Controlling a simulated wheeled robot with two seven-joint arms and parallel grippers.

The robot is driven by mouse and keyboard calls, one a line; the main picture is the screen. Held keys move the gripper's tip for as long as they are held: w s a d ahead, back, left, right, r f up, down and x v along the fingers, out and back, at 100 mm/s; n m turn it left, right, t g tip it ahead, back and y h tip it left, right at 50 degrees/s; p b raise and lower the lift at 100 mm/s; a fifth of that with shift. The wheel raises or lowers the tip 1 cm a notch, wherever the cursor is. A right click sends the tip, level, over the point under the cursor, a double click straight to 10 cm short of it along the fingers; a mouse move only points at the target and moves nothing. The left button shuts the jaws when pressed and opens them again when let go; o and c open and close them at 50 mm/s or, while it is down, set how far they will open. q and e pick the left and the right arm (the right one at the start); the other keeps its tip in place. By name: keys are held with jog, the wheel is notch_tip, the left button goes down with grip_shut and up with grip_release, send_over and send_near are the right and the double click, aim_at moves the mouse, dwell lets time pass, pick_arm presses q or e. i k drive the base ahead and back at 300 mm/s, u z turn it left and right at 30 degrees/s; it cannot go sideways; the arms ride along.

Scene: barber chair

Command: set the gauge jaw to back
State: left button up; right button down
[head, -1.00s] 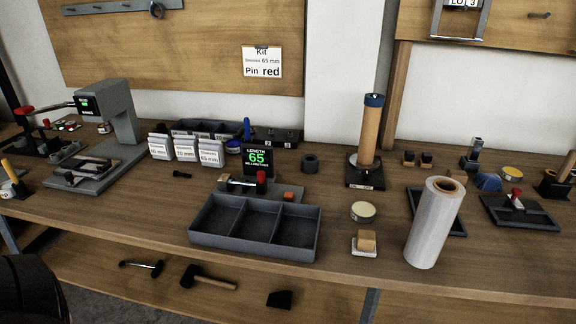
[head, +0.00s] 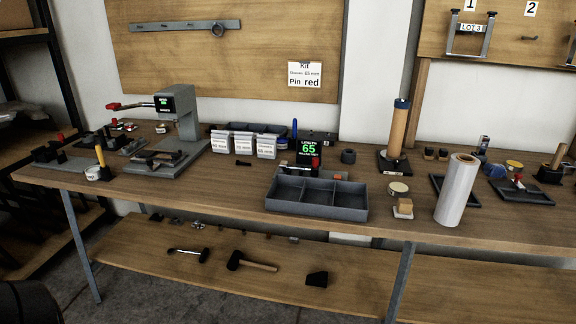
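The length gauge stands on the bench behind a grey three-part tray. Its black display (head: 309,149) shows a green 65. A red knob (head: 315,163) and a pale bar (head: 297,168) show low at its front. The tray partly hides the gauge's base, and the jaw is too small to make out its setting. Neither of my grippers is in view.
The divided tray (head: 317,197) stands at the bench's front edge. A grey press (head: 180,125) with a red-tipped lever stands to the left. A white roll (head: 457,190) and a tall tan cylinder (head: 398,128) stand to the right. A hammer (head: 250,262) lies on the lower shelf.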

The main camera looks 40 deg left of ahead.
aim_at(314, 168)
jog(key=u, duration=1.45)
jog(key=i, duration=0.1)
jog(key=z, duration=0.1)
